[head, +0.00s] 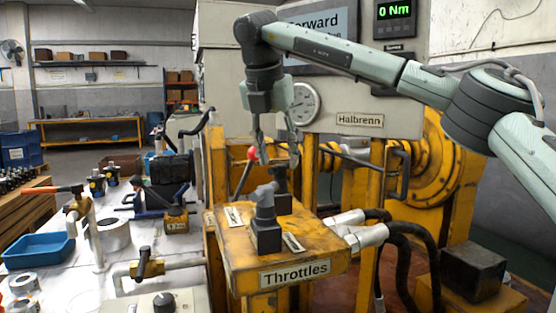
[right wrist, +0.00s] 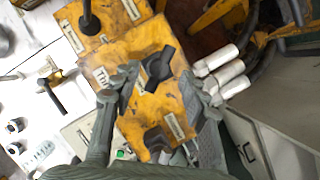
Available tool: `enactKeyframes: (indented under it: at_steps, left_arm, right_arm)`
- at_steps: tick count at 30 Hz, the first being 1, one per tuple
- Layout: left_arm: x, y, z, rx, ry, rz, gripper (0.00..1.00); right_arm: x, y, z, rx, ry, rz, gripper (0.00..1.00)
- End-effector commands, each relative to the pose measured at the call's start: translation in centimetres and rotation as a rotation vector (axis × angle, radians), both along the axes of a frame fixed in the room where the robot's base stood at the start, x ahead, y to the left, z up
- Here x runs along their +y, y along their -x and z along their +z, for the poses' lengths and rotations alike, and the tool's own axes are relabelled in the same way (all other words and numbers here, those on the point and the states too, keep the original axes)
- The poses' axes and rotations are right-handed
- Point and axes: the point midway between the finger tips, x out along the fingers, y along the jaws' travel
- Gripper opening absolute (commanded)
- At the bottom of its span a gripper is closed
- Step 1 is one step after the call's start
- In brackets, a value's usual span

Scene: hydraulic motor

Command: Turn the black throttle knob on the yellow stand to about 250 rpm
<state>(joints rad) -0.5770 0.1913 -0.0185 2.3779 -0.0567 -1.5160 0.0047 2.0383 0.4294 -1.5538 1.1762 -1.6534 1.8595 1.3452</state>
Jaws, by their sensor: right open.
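The yellow stand (head: 300,243) with a "Throttles" label is at the centre of the head view. Two dark throttle knobs stand on it: a near knob (head: 265,222) and a far knob (head: 281,197) behind it, partly hidden. My right gripper (head: 276,155) points down above the far part of the stand, open and empty. In the right wrist view a black knob (right wrist: 159,68) on the yellow stand (right wrist: 145,105) shows between the spread fingers of the right gripper (right wrist: 158,78); I cannot tell any contact. My left gripper is out of view.
A red-tipped lever (head: 252,154) stands close beside the right gripper. White hose fittings (head: 362,236) and black hoses are right of the stand. A white bench (head: 75,270) with a blue tray (head: 38,250) lies left. The green display (head: 394,11) reads 0 Nm.

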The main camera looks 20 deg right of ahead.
Motion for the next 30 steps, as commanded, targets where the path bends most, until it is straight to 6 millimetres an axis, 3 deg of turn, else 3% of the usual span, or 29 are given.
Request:
enactKeyframes:
  at_steps: [4, 13, 24, 30]
  left_arm:
    - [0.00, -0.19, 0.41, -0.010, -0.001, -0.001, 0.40]
    - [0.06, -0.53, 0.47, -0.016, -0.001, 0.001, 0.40]
    - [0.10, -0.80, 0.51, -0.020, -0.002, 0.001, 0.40]
    - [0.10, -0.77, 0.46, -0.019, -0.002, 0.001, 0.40]
  right_arm:
    - [-0.34, -0.36, -1.14, 0.000, 0.000, -0.001, 0.44]
    - [-0.36, -0.44, -1.35, -0.002, 0.000, -0.001, 0.44]
    - [-0.35, -0.43, -1.33, -0.001, 0.000, 0.000, 0.00]
    - [-0.37, -0.42, -1.34, 0.000, 0.000, 0.008, 0.00]
